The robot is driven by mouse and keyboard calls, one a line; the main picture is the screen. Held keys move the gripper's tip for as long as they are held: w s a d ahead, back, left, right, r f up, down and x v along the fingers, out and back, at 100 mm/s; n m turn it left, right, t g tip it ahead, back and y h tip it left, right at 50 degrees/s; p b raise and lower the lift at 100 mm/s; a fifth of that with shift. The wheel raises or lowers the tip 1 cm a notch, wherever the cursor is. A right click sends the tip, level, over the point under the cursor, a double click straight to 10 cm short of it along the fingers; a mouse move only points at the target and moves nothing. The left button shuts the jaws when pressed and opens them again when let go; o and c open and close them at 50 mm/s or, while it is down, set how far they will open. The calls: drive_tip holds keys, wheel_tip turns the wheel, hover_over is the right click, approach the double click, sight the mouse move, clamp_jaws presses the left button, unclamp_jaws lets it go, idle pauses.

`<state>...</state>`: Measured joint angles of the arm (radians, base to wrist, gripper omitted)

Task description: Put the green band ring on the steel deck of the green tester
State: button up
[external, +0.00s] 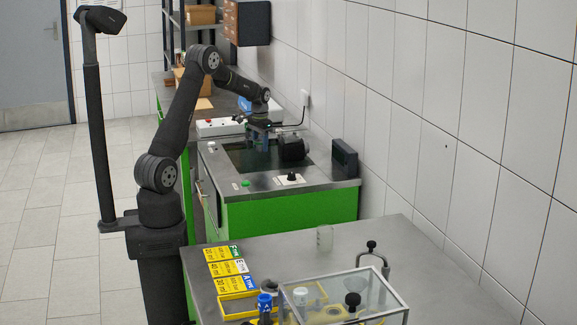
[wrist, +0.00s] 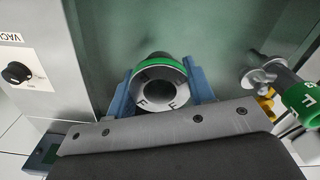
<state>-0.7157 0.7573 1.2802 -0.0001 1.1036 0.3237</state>
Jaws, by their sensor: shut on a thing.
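The green band ring (wrist: 160,63) sits between the blue jaws of my gripper (wrist: 161,88) in the wrist view. It has a grey face with dark letters, a dark round hole and a green band along its far edge. My gripper is shut on it. In the external view my gripper (external: 258,138) is over the dark recessed area of the green tester (external: 290,208). The tester's steel deck (external: 232,190) surrounds that recess. The ring is too small to make out there, and I cannot tell its height above the surface.
A dark cylindrical unit (external: 292,148) stands right of my gripper. A fitting with a green-banded end (wrist: 303,100) is close on the right in the wrist view. A knob panel (wrist: 35,75) is at left. A dark box (external: 344,158) stands at the tester's right edge.

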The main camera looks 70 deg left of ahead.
sight(261, 160)
drive_tip(key=shift+f, duration=1.65)
drive_tip(key=shift+f, duration=0.15)
drive_tip(key=o, duration=1.1)
drive_tip(key=shift+o, duration=0.3)
wheel_tip(261, 160, up, 12)
